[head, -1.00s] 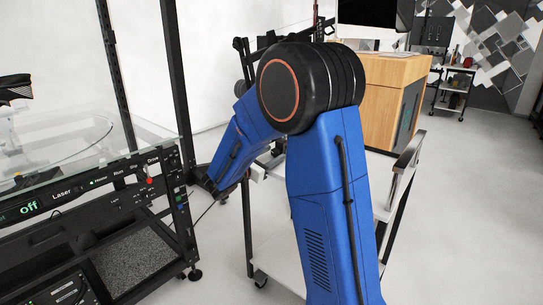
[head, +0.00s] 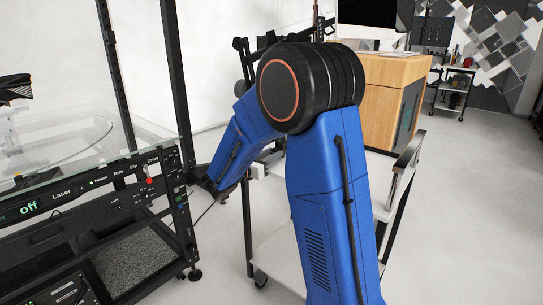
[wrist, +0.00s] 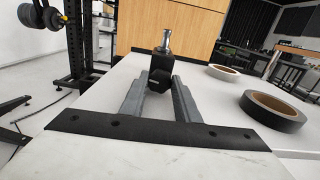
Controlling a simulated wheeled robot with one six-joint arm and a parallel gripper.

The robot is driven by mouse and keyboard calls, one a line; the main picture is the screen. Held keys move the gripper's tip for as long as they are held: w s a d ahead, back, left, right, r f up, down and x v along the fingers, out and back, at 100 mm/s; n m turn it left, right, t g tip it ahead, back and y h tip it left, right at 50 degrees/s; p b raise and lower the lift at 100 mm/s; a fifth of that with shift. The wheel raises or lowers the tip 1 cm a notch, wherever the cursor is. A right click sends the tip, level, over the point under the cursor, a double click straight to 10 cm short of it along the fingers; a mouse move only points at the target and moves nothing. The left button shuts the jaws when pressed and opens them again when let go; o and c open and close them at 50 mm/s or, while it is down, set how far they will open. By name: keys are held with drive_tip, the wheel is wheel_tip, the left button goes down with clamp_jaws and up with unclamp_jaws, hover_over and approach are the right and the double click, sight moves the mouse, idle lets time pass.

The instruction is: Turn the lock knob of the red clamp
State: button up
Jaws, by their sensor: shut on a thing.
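In the wrist view my gripper (wrist: 160,92) has its two grey fingers shut on a small black block (wrist: 160,73) with a silver metal cylinder on top. The block stands upright between the fingertips, above or at the white tabletop (wrist: 100,90); I cannot tell whether it touches it. I cannot make out a red clamp or its lock knob in any view. In the head view my blue arm reaches down and away to the left, and its gripper cannot be made out.
A dark tape roll (wrist: 272,110) and a smaller pale roll (wrist: 224,73) lie on the right of the tabletop. A wooden cabinet (head: 385,95) stands behind. At the left is a glass-topped rig (head: 75,150) with a lit "off" display. Open floor lies at the right.

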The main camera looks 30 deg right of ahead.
idle(0.3)
drive_tip(key=o, duration=1.1)
drive_tip(key=shift+c, duration=0.2)
drive_tip(key=shift+a, duration=0.1)
drive_tip(key=v, duration=1.7)
drive_tip(key=shift+s, duration=0.1)
